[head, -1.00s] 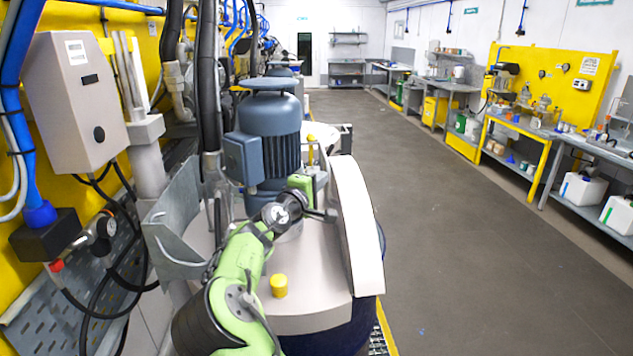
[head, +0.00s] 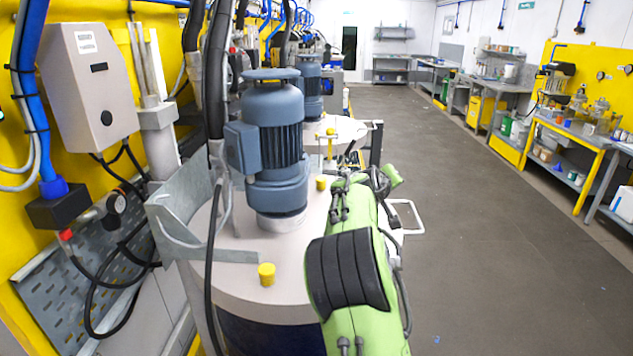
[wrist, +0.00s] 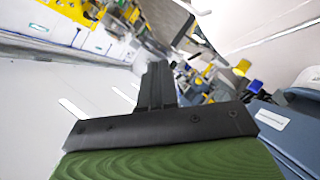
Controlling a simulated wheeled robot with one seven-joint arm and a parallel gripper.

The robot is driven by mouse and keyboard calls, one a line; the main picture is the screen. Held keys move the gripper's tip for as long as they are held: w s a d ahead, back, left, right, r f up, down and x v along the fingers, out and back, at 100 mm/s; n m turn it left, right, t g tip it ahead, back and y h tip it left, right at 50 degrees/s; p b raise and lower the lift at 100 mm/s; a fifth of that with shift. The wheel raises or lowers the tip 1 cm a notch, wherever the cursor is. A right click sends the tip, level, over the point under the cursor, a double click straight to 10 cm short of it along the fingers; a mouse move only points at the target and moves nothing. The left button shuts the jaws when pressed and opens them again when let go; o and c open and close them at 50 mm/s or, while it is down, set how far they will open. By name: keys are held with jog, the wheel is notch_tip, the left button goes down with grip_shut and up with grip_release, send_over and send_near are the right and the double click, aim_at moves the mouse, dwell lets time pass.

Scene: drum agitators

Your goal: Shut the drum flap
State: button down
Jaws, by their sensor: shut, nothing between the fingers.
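The drum has a pale round lid (head: 215,285) with a dark blue body below it, in the head view. The flap no longer stands upright at the lid's right edge. My arm covers that side, so I cannot tell how fully the flap lies down. A white looped bar (head: 415,230) shows just right of my arm. My gripper (wrist: 157,75) is shut and empty in the wrist view. In the head view its fingers are not clear beyond my green arm.
A blue motor (head: 275,150) stands on the lid, with yellow caps (head: 266,274) nearby. A grey bracket (head: 180,225) and hanging cables flank it on the left. A second drum (head: 335,130) stands behind. The floor (head: 480,210) to the right is clear.

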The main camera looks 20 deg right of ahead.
jog(key=s+d+f+m+y+b, duration=0.2)
jog(key=d+f+b, duration=0.1)
jog(key=f, duration=0.4)
jog(key=s+d+f+m+t+y+b, duration=0.1)
jog(key=s+d+f+m+y+b, duration=0.1)
jog(key=d+f, duration=0.3)
jog(key=shift+d+f+y+b, duration=0.4)
jog(key=shift+f+b, duration=0.5)
jog(key=shift+f, duration=0.2)
jog(key=shift+s, duration=0.15)
jog(key=w+d+r+v, duration=0.1)
jog(key=r+v, duration=0.1)
jog(key=v, duration=1.1)
jog(key=shift+d+p, duration=0.15)
jog(key=shift+p, duration=0.3)
